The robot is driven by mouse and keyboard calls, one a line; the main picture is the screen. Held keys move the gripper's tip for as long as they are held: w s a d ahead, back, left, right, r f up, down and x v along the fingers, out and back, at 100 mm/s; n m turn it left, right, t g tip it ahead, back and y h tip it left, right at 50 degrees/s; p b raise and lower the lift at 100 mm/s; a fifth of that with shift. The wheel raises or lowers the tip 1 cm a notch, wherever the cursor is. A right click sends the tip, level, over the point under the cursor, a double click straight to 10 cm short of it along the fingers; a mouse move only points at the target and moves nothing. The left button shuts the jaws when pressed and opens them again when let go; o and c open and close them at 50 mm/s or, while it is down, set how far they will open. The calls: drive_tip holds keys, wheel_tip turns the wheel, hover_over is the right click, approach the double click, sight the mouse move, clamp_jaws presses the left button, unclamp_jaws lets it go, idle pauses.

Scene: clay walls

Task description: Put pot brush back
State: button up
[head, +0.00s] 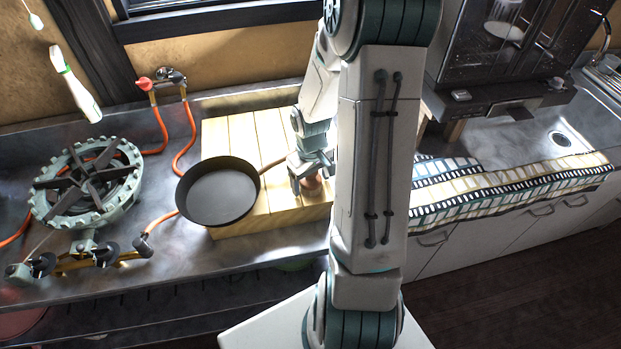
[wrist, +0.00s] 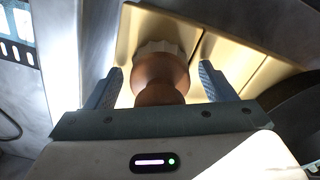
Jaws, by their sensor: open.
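The pot brush (wrist: 160,75) has a round brown wooden handle and a pale, ridged head. It is on the light wooden board (head: 236,132), near the board's right side. In the head view, a brown part of the brush (head: 312,184) shows just below my gripper (head: 306,168), and my arm covers much of that area. In the wrist view, my gripper (wrist: 161,70) is open, with one finger on each side of the brush handle. Gaps show between the fingers and the brush.
A dark frying pan (head: 219,191) sits on the board, left of my gripper. A gas burner (head: 88,182) with orange hoses stands further left. A white-and-green object (head: 76,85) is by the wall above it. A patterned cloth (head: 500,188) and the sink (head: 562,138) are at right.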

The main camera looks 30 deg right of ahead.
wheel_tip(320, 180, up, 11)
drive_tip(key=shift+a+r, duration=0.1)
drive_tip(key=shift+r, duration=0.55)
drive_tip(key=s+a+r+m+t, duration=0.1)
drive_tip(key=s+a+r+t, duration=0.2)
drive_tip(key=s+a+r, duration=0.7)
drive_tip(key=s+a, duration=0.2)
drive_tip(key=shift+s+r, duration=0.15)
drive_tip(key=shift+s, duration=0.15)
idle(0.6)
